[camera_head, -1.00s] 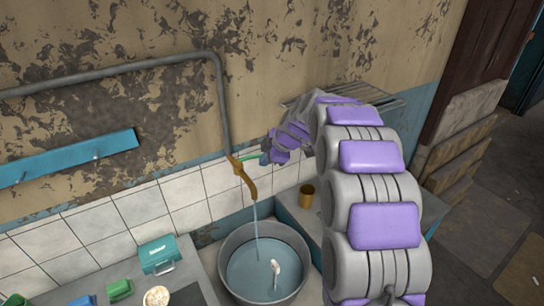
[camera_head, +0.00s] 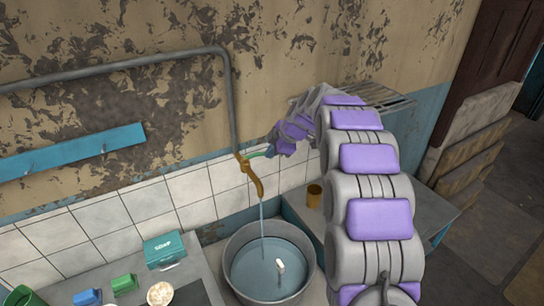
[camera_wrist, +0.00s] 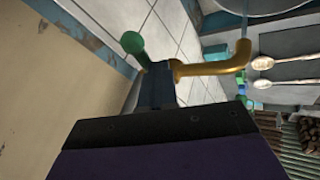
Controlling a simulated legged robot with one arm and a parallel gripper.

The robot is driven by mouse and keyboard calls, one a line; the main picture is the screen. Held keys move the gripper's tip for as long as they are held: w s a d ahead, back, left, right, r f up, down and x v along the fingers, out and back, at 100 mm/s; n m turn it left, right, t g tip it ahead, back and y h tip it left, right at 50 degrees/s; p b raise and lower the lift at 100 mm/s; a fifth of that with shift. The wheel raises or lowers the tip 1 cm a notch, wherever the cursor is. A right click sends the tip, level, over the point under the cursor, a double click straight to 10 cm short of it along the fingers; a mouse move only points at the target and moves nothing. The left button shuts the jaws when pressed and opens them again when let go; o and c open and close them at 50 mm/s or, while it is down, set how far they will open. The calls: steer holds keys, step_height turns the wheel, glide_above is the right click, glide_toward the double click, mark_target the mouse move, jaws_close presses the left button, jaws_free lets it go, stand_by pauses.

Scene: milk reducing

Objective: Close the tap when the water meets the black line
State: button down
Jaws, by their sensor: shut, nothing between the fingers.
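The brass tap (camera_head: 253,176) hangs from a grey pipe on the wall, and a water stream (camera_head: 263,219) runs from its spout. The stream falls into a round grey metal basin (camera_head: 229,262) holding water (camera_head: 262,275). A small white object (camera_head: 280,266) is in the water. I cannot make out a black line. My gripper (camera_head: 271,152) is shut and empty, close beside the tap's handle. In the wrist view, its dark fingers (camera_wrist: 157,87) lie between the green handle end (camera_wrist: 131,42) and the brass tap (camera_wrist: 212,68); I cannot tell whether they touch.
A gold cup (camera_head: 314,195) stands on the ledge right of the basin. A teal soap box (camera_head: 164,250), a green box (camera_head: 125,284) and a blue box (camera_head: 87,298) stand on the left counter. A wire rack (camera_head: 385,100) is behind my arm.

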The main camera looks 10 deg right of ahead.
steer(key=shift+w+d+f+n+g+y+b, duration=0.1)
steer(key=shift+w+d+n+g+y+b, duration=0.15)
steer(key=shift+w+n+b, duration=0.7)
steer(key=shift+w+d+n+g+y+b, duration=0.2)
steer(key=shift+w+b, duration=0.2)
steer(key=shift+b, duration=1.1)
steer(key=shift+s, duration=0.1)
